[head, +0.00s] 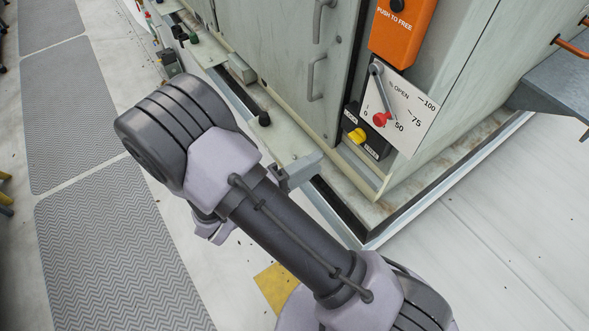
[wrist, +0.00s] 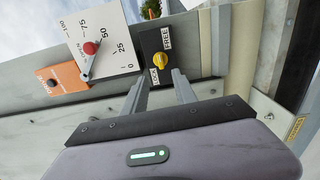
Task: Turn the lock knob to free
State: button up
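The yellow lock knob (wrist: 160,60) sits on a black plate (wrist: 148,44) in the wrist view, between a LOCK label and a FREE label. Which label it points to is too small to tell. The knob also shows in the head view (head: 358,136), low on the cabinet beside the dial plate. My gripper (wrist: 159,72) is open and empty. Its two fingers point at the plate, one to each side of the knob's line, with the tips appearing near the plate's lower part. I cannot tell whether they touch anything. In the head view my arm hides most of the gripper.
A white scale plate (head: 405,108) with a grey lever and red knob (head: 380,119) is close beside the lock. Cabinet door handles (head: 317,78) stick out at left. A grey ledge (head: 560,85) stands at right.

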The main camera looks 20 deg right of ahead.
jog(key=v, duration=0.5)
jog(key=shift+s+a, duration=0.1)
jog(key=shift+a, duration=0.2)
jog(key=s+d+r+m+g+y+b, duration=0.2)
jog(key=s+d+r+m+g+y, duration=0.45)
jog(key=s+g+y, duration=0.35)
jog(key=a+r+m+t+y, duration=0.2)
jog(key=a+r+t+y, duration=0.3)
jog(key=r+t+y, duration=0.4)
jog(key=shift+s+a+t+b, duration=0.3)
jog(key=shift+s+a+b, duration=0.1)
jog(key=shift+s, duration=0.05)
jog(key=shift+c, duration=0.2)
dwell(1.2)
